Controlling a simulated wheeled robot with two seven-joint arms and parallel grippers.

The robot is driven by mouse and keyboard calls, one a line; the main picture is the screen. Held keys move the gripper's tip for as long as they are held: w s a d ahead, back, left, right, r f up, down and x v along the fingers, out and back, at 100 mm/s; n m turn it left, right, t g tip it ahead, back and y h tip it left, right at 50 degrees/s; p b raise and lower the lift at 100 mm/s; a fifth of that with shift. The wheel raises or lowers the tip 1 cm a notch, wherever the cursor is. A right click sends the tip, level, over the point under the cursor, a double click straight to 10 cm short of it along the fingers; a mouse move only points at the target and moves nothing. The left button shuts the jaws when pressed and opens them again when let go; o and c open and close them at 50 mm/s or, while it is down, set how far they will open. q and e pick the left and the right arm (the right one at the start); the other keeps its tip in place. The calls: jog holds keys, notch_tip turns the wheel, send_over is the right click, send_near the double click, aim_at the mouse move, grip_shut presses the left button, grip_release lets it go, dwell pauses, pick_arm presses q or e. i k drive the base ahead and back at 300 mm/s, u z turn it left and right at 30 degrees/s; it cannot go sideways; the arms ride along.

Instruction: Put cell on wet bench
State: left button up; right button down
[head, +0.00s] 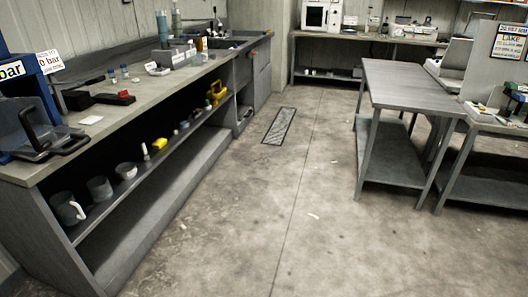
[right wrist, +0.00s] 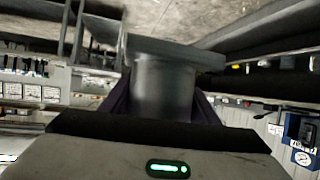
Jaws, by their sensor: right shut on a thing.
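A grey metallic cylinder with a wide flat flange, which looks like the cell (right wrist: 165,88), is held in my right gripper (right wrist: 163,105) in the right wrist view. The dark fingers are shut on either side of its body. Neither gripper shows in the head view, and the cell is not seen there.
Bottles (head: 163,27), a black-and-red tool (head: 113,98) and a blue press-like device (head: 38,85) stand on the left bench. A bare-topped table (head: 412,82) stands at right. The floor between, with a drain grate (head: 279,126), is clear.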

aim_at(148, 90)
jog(key=z, duration=0.2)
jog(key=i, duration=2.4)
jog(key=u, duration=1.2)
jog(key=i, duration=0.65)
jog(key=u, duration=1.1)
jog(key=i, duration=0.4)
jog(key=u, duration=0.3)
